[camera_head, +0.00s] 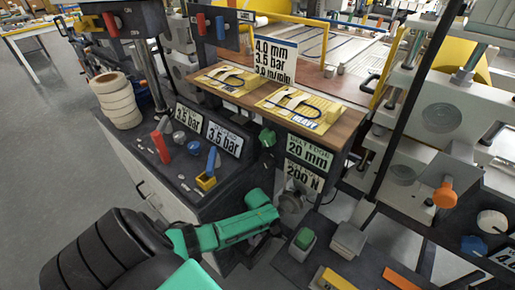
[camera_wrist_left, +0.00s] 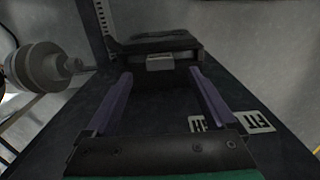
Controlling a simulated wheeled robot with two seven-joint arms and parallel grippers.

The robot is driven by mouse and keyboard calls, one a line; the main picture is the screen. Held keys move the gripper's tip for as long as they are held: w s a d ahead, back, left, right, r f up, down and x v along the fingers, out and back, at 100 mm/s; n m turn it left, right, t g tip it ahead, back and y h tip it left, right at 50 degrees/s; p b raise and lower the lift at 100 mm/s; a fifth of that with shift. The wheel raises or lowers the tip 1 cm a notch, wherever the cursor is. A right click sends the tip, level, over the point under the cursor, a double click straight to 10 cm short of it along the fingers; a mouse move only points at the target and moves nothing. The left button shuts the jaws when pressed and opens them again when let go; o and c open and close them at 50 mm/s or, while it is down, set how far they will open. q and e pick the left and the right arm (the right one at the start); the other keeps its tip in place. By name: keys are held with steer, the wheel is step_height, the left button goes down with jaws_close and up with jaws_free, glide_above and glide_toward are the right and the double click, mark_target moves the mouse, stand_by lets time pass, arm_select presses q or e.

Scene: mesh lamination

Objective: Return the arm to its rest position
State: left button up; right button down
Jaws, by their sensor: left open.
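My left arm comes in from the lower left of the head view, black and green. Its left gripper (camera_head: 275,228) is low in front of the bench, close to a grey round knob (camera_head: 291,201). In the left wrist view the gripper (camera_wrist_left: 160,82) has its two purplish fingers apart, with nothing seen held between them. A dark block with a small grey plate (camera_wrist_left: 160,62) lies beyond the fingers. My right gripper is in neither view.
A dark control bench (camera_head: 160,185) with a red lever (camera_head: 161,147) stands left of the gripper. A wooden shelf (camera_head: 335,128) sits above. A grey knob (camera_wrist_left: 40,70) is at left in the wrist view. Open floor (camera_head: 40,150) lies left.

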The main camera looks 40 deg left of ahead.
arm_select(q)
step_height(320, 180, up, 11)
steer(key=p, duration=0.3)
steer(key=s+f+m, duration=1.1)
steer(key=s+f, duration=0.2)
steer(key=f, duration=0.4)
steer(key=s+d+f+m, duration=0.2)
steer(key=s+f+m, duration=0.1)
steer(key=s+m, duration=0.2)
steer(key=s+d+f+m+t, duration=0.1)
steer(key=s+f+m, duration=0.3)
steer(key=s, duration=0.6)
steer(key=shift+d+m, duration=0.35)
steer(key=shift+m, duration=0.05)
